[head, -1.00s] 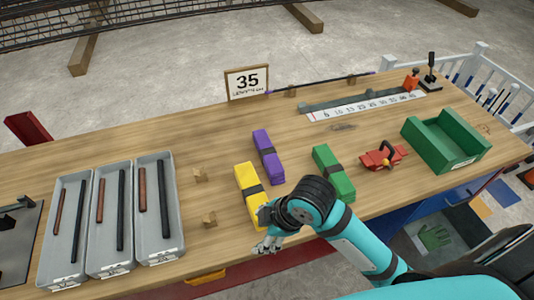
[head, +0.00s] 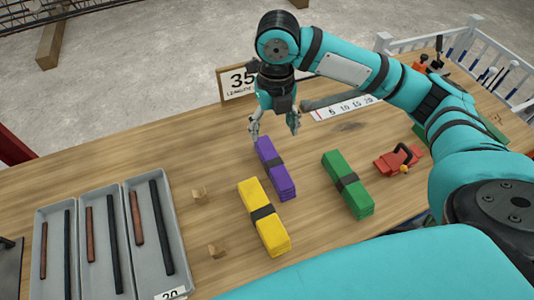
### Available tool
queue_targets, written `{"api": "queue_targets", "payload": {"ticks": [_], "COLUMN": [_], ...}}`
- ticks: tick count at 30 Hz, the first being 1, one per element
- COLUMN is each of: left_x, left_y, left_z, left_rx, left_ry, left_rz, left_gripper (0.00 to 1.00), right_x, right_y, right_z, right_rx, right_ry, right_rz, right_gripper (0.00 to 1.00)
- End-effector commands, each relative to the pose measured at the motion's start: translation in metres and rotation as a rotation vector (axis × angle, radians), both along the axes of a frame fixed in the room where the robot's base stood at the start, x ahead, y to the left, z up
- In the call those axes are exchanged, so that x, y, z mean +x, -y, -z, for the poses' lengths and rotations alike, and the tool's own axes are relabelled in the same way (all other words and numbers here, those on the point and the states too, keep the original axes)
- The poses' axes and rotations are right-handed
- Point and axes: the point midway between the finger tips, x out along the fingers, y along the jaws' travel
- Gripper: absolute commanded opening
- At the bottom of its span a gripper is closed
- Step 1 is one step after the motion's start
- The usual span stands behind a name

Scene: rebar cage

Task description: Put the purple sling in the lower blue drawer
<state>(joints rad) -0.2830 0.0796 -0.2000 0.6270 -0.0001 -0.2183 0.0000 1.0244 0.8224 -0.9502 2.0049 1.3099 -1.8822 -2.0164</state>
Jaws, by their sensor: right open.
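The purple sling (head: 283,181) is a folded bundle with a dark band, lying on the wooden workbench between the yellow and green slings. My right gripper (head: 274,132) is open and empty, pointing down above the far end of the purple sling. The fingers look apart from it, though the exact height is hard to judge. The lower blue drawer does not show now. My left gripper is not in view.
A yellow sling (head: 258,231) and a green sling (head: 355,197) lie either side. A red clamp-like tool (head: 398,161) sits to the right. Grey trays (head: 179,255) with bars stand at left. Small wooden blocks (head: 218,251) lie nearby.

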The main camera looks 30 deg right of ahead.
Motion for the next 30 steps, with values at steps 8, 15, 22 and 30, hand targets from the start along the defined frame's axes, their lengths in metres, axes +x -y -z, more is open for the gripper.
{"api": "queue_targets", "payload": {"ticks": [8,15,22,30], "left_x": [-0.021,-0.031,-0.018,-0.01], "left_y": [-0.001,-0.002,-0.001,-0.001], "left_z": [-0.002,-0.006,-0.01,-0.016], "left_rx": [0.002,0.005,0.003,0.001], "left_ry": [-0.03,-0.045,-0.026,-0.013], "left_rz": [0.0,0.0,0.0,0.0], "left_gripper": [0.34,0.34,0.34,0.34], "right_x": [0.0,0.0,0.001,0.004], "right_y": [0.007,0.007,0.006,0.009], "right_z": [0.02,0.073,0.108,0.129], "right_rx": [-0.012,-0.011,-0.009,-0.011], "right_ry": [-0.017,-0.016,-0.012,-0.013], "right_rz": [-0.045,-0.043,-0.044,-0.041], "right_gripper": [0.7,0.7,0.7,0.7]}}
